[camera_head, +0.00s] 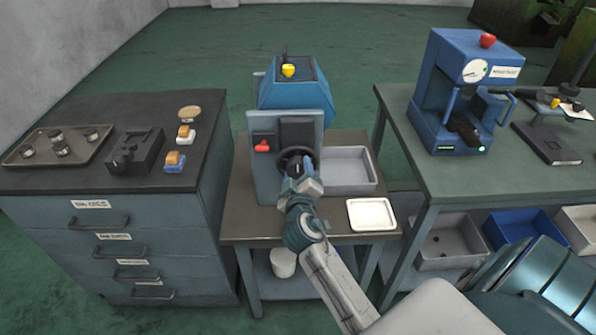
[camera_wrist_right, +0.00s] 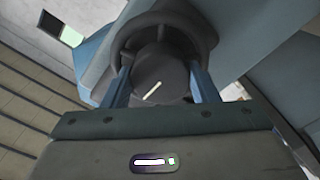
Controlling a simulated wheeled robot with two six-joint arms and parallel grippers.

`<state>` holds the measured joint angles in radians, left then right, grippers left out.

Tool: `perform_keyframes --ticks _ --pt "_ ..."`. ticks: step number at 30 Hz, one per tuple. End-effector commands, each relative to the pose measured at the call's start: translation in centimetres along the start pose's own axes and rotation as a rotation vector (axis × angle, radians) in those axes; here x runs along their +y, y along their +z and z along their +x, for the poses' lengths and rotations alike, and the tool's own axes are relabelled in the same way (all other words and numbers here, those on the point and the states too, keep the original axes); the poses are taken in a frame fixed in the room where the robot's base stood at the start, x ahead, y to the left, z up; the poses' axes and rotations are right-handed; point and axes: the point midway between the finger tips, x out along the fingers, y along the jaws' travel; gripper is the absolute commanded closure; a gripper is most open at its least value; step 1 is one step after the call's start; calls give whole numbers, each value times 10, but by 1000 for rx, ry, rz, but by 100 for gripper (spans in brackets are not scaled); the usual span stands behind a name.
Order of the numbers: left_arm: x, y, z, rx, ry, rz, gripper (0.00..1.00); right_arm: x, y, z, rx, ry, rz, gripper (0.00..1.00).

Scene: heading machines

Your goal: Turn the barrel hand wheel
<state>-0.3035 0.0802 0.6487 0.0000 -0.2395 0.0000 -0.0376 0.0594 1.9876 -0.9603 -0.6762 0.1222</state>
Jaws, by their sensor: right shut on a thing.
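The barrel hand wheel (camera_head: 284,153) is a dark ring on the front of a blue-grey machine (camera_head: 267,177) on the middle table. It shows closer in the right wrist view (camera_wrist_right: 208,30), with a dark round hub (camera_wrist_right: 160,75) that bears a pale line, tilted up to the right. My right gripper (camera_head: 297,167) reaches the wheel from the front. In the right wrist view its two blue fingers (camera_wrist_right: 160,85) stand on either side of the hub and are shut on it. In the head view the gripper hides part of the wheel. My left gripper is not in view.
A red knob (camera_head: 262,146) is left of the wheel. A grey bin (camera_head: 348,170) and a white tray (camera_head: 371,214) lie to the right on the same table. A drawer cabinet (camera_head: 110,240) stands left, and a bench with a blue press (camera_head: 467,90) stands right.

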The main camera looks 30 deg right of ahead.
Motion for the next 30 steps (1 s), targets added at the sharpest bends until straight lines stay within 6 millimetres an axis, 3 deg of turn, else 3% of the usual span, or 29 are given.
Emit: perform_keyframes --ticks 11,12,15,25,30 --pt "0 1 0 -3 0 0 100 0 0 0 1 1 -8 69" --pt "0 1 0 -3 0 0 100 0 0 0 1 1 -8 42" --pt "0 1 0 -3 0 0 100 0 0 0 1 1 -7 24" --pt "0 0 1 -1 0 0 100 -1 0 -3 0 0 -5 24" --pt "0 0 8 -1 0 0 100 -3 2 -26 -2 -1 -3 24"
